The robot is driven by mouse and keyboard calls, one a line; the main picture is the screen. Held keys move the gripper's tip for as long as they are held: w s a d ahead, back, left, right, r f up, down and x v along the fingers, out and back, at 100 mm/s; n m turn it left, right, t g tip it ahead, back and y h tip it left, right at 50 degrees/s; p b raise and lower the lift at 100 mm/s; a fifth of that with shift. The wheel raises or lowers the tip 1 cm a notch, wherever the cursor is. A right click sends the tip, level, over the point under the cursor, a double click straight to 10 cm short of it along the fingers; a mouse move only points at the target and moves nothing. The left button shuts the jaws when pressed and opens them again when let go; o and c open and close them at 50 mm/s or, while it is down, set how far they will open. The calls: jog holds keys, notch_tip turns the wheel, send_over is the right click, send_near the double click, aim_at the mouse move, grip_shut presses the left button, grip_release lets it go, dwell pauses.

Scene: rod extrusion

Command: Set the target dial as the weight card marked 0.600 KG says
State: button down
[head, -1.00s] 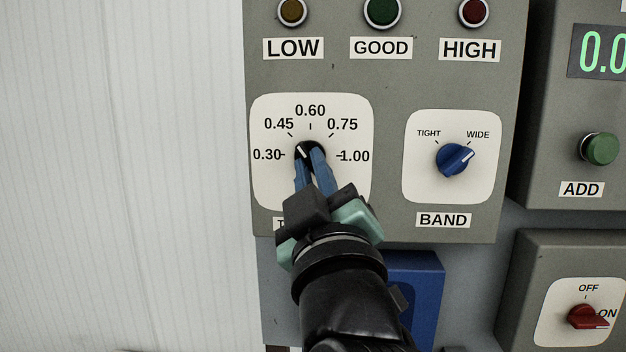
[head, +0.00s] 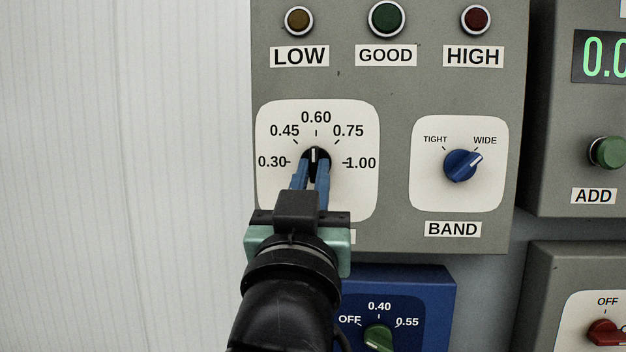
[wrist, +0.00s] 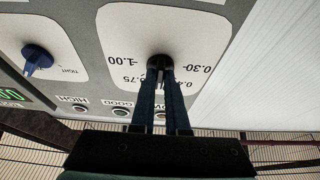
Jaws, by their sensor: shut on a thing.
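The target dial is a black knob (head: 315,157) with a white pointer line, on a white plate (head: 352,196) marked 0.30, 0.45, 0.60, 0.75 and 1.00. Its pointer stands nearly upright, toward the 0.60 mark. My gripper (head: 311,178) is shut on the knob from below, one blue finger on each side. In the wrist view the fingers close on the same knob (wrist: 160,63), and the 0.60 mark is hidden behind them. The label under the plate is mostly covered by my gripper. The weight card is not in view.
Right of the dial is the blue BAND knob (head: 461,165), pointing to WIDE. LOW (head: 299,20), GOOD (head: 387,18) and HIGH (head: 475,19) lamps are above, all dark. A blue box with a green knob (head: 378,337) is below. A green ADD button (head: 607,152) is at right.

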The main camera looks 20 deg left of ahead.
dwell(0.4)
jog(key=c, duration=0.9)
grip_release()
jog(key=shift+f, duration=0.1)
